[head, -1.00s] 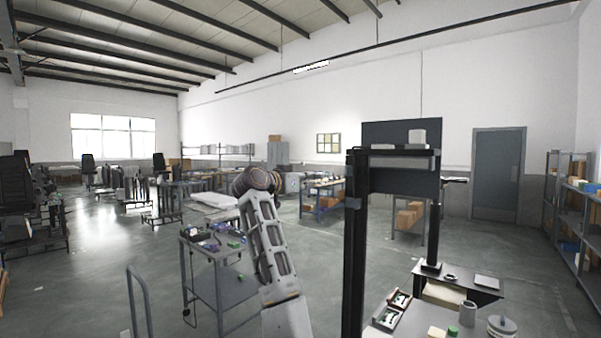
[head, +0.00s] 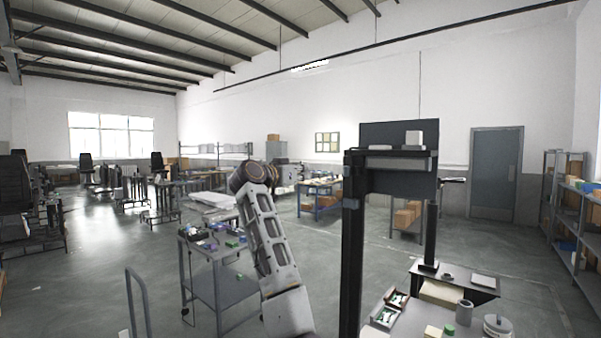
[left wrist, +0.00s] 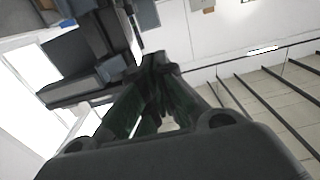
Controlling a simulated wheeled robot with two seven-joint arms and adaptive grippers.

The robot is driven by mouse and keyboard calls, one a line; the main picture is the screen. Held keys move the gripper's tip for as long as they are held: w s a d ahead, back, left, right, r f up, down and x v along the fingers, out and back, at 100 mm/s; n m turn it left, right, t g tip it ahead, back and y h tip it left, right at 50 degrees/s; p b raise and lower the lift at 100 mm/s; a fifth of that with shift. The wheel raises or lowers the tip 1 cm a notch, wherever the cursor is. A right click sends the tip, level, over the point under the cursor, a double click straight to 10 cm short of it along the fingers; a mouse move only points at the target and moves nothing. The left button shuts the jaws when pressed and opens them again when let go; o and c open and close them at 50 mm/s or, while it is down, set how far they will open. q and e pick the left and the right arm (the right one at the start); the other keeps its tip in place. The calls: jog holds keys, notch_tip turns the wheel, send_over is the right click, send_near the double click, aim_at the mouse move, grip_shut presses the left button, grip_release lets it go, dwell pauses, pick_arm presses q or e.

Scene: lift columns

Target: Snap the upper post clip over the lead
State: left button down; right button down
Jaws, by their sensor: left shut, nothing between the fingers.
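A tall black lift-column post (head: 351,260) stands right of my left arm in the head view. Neither the upper post clip nor the lead can be made out for certain. In the left wrist view, my left gripper (left wrist: 157,62) is shut and empty, its fingertips together. Dark column parts lie just past and left of the fingertips there; I cannot tell whether they touch. In the head view its fingers are not clear. My right gripper is not in view.
A workbench (head: 470,283) with trays and cups stands at lower right. A grey cart (head: 222,285) with small parts is left of my arm.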

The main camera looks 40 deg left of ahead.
pick_arm(q)
jog(key=w+d+p, duration=0.2)
jog(key=w, duration=0.5)
jog(key=shift+w+p, duration=0.4)
jog(key=shift+d, duration=0.1)
jog(key=shift+s, duration=0.25)
jog(key=shift+s+b, duration=1.25)
jog(key=shift+s, duration=0.75)
